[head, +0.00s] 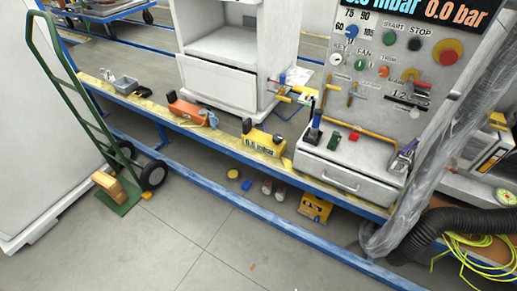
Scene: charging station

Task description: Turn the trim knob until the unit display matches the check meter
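The trim knob (383,71) is a small orange-red knob under the TRIM label on the white unit's panel, at the upper right. The unit display (425,10) is black with blue "mbar" digits and orange "0.0 bar". The top edge of the picture cuts it, so the mbar figure is not fully readable. The likely check meter (262,141) is a yellow block with mbar digits on its face, on the blue-edged bench left of the unit. Its digits are too small to read surely. Neither of my grippers shows in the head view.
Tools lie on the unit's drawer box (350,172). A green hand truck (75,85) stands left. The front floor is mostly clear.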

